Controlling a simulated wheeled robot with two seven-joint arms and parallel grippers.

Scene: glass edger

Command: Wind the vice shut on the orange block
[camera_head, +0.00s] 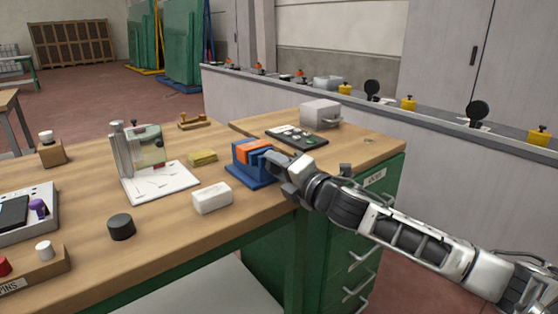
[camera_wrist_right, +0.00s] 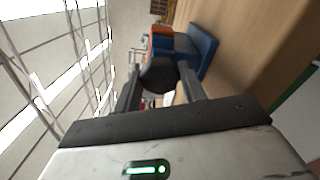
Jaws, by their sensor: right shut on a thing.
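The blue vice (camera_head: 246,172) stands on the wooden bench near its front edge. It also shows at the top of the right wrist view (camera_wrist_right: 203,45). The orange block (camera_head: 257,145) sits between the vice's jaws and is partly visible in the right wrist view (camera_wrist_right: 161,30). I cannot tell whether a gap is left beside it. My right gripper (camera_head: 281,166) is at the vice's near right end. It is shut on the dark round vice handle (camera_wrist_right: 158,76), which sits between its fingers. In the head view the gripper hides the handle. My left gripper is not in view.
A white block (camera_head: 212,199) and a yellow block (camera_head: 203,158) lie left of the vice. A dark tray (camera_head: 297,138) and a grey box (camera_head: 320,113) stand behind it. A black puck (camera_head: 121,227) and a white stand plate (camera_head: 160,184) are further left.

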